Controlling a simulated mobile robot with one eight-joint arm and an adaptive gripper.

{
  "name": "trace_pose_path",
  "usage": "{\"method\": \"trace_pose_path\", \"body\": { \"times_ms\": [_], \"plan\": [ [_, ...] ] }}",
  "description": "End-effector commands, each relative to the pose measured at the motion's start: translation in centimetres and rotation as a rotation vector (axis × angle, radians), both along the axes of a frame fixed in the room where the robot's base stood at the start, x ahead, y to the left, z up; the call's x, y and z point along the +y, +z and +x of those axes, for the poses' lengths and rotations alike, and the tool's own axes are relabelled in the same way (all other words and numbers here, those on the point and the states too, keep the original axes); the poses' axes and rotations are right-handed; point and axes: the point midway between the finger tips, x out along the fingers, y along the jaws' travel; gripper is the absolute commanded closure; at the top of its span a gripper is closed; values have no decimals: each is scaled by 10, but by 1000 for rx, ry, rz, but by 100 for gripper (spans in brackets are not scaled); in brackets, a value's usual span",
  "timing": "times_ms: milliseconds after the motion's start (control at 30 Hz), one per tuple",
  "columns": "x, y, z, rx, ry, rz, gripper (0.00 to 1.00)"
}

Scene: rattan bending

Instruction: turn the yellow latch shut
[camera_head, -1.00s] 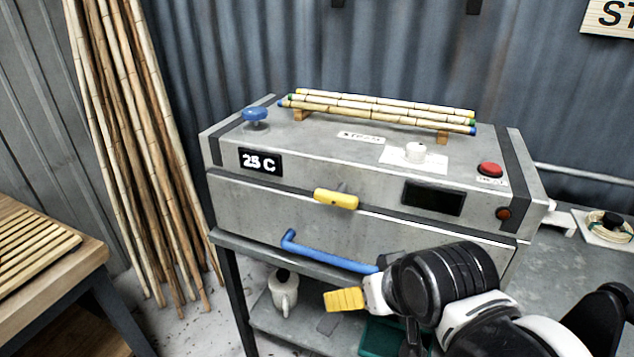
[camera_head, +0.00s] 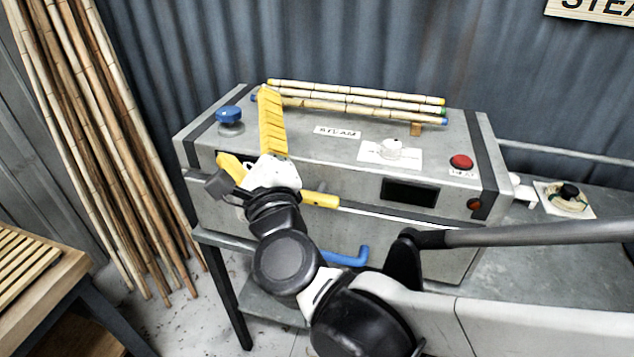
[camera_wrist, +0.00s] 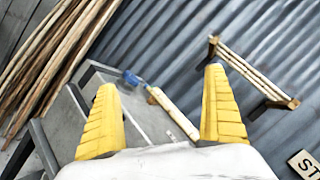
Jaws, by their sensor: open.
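The yellow latch (camera_head: 321,199) lies across the front of the grey steam box (camera_head: 350,204), at the seam between lid and lower front. Its left part is hidden behind my arm, so only its right end shows. My gripper (camera_head: 246,125) is open and empty, with yellow ridged fingers spread. In the head view it overlaps the box's left front, up and left of the latch. In the wrist view my gripper (camera_wrist: 160,82) points past the box top toward the wall, and I cannot make out the latch there.
Bamboo poles (camera_head: 350,101) rest on the lid behind my gripper. A blue knob (camera_head: 229,115), white knob (camera_head: 391,147) and red button (camera_head: 461,162) stand on top. The blue handle (camera_head: 350,257) is below. Tall poles (camera_head: 100,150) lean at left.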

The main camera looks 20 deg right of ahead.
Motion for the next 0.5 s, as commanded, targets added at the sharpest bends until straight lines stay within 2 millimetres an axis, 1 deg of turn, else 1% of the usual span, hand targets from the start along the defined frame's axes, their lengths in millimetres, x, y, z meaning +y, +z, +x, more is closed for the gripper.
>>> {"method": "trace_pose_path", "body": {
  "times_ms": [33, 67, 100, 167, 200, 300, 333, 400, 500],
  "plan": [
    [-9, 2, -2, 19, -65, 210, 0],
    [-18, -6, -5, 34, -116, 338, 0],
    [-28, -20, -11, 59, -186, 493, 0],
    [-40, -46, -23, 98, -295, 691, 0],
    [-46, -63, -33, 122, -366, 797, 0],
    [-54, -101, -59, 173, -524, 979, 0],
    [-55, -110, -66, 184, -559, 1013, 0],
    [-57, -125, -79, 200, -627, 1069, 0],
    [-60, -137, -85, 210, -673, 1102, 0]
  ]
}}
